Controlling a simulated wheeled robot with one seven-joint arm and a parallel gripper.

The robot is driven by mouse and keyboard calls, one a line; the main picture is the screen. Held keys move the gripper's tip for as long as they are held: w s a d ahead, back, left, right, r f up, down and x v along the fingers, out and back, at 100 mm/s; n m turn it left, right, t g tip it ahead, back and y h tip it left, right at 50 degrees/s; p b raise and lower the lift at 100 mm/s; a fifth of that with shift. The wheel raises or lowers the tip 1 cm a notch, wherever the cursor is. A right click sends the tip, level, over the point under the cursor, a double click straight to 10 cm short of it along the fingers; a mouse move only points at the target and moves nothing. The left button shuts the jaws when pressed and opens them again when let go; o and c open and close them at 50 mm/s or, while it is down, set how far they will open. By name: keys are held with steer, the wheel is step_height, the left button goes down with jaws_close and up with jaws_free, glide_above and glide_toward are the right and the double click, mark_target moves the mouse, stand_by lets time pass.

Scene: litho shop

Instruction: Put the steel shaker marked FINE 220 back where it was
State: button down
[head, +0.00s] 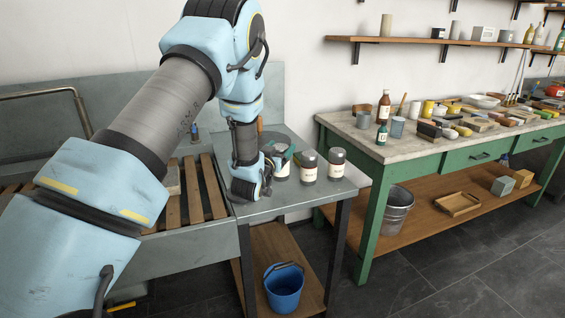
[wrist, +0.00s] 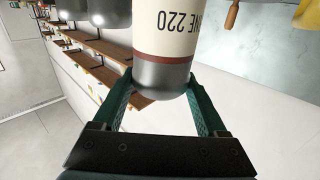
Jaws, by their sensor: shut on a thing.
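The steel shaker marked FINE 220 (wrist: 165,35) fills the middle of the wrist view, its cream label upside down there, with a dark red-brown band. My gripper (wrist: 162,88) has its green fingers shut on it, one on each side. In the head view the gripper (head: 284,154) is over the grey side table (head: 262,202), and the held shaker (head: 281,173) shows partly behind it. I cannot tell whether its base touches the table. Two similar shakers, a near one (head: 309,167) and a farther one (head: 337,164), stand upright to its right, apart from it.
A slatted sink (head: 205,185) adjoins the table on the left. A blue bucket (head: 284,287) sits on the shelf below. A green bench (head: 385,150) crowded with bottles and blocks stands to the right. The table's front right corner is bare.

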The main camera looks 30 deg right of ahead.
steer(key=shift+w+f+p, duration=0.1)
steer(key=shift+f+p, duration=0.55)
steer(key=shift+f, duration=1.65)
steer(key=shift+f, duration=0.15)
jaws_free()
